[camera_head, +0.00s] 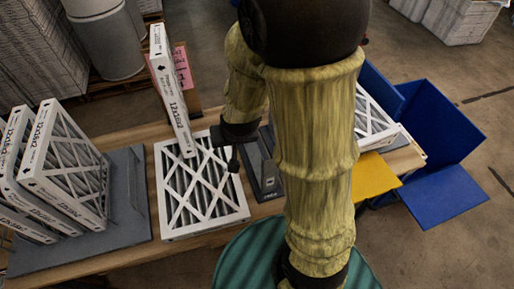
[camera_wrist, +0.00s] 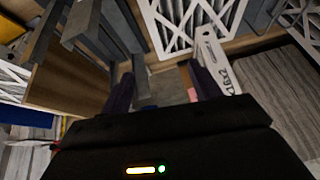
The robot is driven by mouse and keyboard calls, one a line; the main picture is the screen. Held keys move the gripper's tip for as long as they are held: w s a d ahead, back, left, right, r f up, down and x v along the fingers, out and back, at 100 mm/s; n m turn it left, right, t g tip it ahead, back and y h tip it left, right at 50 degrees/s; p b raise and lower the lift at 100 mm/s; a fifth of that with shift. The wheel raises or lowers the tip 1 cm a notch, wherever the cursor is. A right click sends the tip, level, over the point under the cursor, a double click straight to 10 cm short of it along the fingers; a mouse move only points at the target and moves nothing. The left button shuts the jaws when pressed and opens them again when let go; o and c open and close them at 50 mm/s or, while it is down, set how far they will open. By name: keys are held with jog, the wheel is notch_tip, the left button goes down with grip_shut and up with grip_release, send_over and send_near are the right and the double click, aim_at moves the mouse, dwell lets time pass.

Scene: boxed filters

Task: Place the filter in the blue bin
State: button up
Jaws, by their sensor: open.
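A white-framed filter (camera_head: 200,190) lies flat on the wooden table, left of my arm. A narrow white filter (camera_head: 172,92) stands on edge behind it, its printed side showing. Several more filters (camera_head: 65,165) stand upright in a grey holder at the left. The blue bin (camera_head: 445,130) is at the right, with its flaps open. My gripper (camera_wrist: 162,88) is open in the wrist view, with no filter visible between its fingers. A white printed filter edge (camera_wrist: 217,62) is close to the right finger. In the head view my gripper is near the flat filter's right edge, partly hidden.
A grey metal stand (camera_head: 264,175) is right of the flat filter. Another filter (camera_head: 374,122) is partly hidden behind my arm, near the bin. A yellow panel (camera_head: 372,178) is in front of it. A pink label (camera_head: 182,68) is behind the narrow filter.

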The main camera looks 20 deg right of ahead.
jog(key=s+d+r+n+g, duration=0.1)
jog(key=s+d+r+g, duration=0.1)
jog(key=s, duration=0.5)
jog(key=d+r, duration=0.1)
jog(key=d, duration=0.1)
jog(key=shift+s+d+r+g, duration=0.3)
jog(key=shift+s+d+g, duration=0.1)
